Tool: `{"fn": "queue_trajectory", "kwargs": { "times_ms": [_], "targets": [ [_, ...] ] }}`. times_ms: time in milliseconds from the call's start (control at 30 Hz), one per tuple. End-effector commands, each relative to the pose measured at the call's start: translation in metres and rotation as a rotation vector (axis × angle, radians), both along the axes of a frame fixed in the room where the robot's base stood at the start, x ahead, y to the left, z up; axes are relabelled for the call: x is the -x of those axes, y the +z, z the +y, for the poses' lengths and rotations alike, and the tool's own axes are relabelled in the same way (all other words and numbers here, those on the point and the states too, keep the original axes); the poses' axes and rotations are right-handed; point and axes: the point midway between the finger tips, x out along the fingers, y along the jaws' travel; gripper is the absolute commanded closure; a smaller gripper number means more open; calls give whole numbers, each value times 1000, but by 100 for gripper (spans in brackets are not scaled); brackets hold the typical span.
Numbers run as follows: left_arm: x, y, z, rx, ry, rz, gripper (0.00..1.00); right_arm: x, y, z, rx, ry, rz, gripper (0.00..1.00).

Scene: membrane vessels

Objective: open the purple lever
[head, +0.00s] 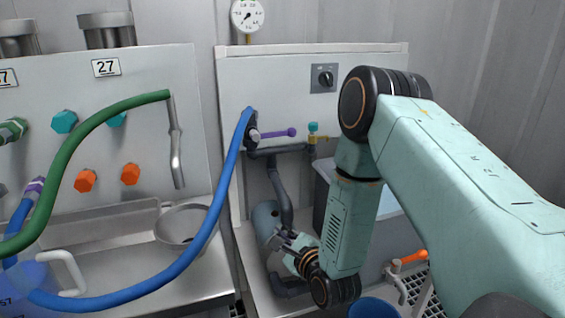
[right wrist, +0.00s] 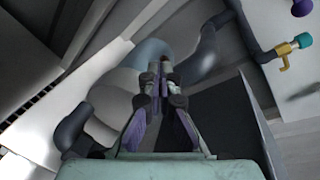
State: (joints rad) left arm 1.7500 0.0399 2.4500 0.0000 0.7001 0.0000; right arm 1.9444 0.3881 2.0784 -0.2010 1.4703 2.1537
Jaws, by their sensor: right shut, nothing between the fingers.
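The purple lever (head: 278,133) sticks out to the right, roughly level, from a dark valve at the end of the blue hose on the right-hand panel. Its purple knob also shows at the top right corner of the right wrist view (right wrist: 302,8). My right gripper (head: 276,238) is below the lever and clear of it, near the grey-blue cylinder under the panel. In the right wrist view its fingers (right wrist: 165,65) are together and empty. My left gripper does not show.
A brass valve with a teal handle (head: 313,127) is right of the lever. Dark pipes (head: 284,190) run below it. The blue hose (head: 224,190) hangs at its left. A dark bin (head: 321,198) stands partly behind my right arm. An orange-handled valve (head: 410,258) is low right.

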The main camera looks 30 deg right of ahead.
Motion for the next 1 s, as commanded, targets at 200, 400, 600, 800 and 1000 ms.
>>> {"fn": "queue_trajectory", "kwargs": {
  "times_ms": [200,400,600,800,1000],
  "targets": [
    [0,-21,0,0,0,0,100,-30,48,-36,-407,-102,-337,100],
    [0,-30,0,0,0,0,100,-38,80,-57,-661,-103,-536,100],
    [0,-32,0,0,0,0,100,-43,91,-64,-733,-95,-591,100],
    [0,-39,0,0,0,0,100,-70,97,-70,-732,-91,-591,100],
    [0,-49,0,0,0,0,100,-106,105,-78,-731,-92,-590,100]
  ]
}}
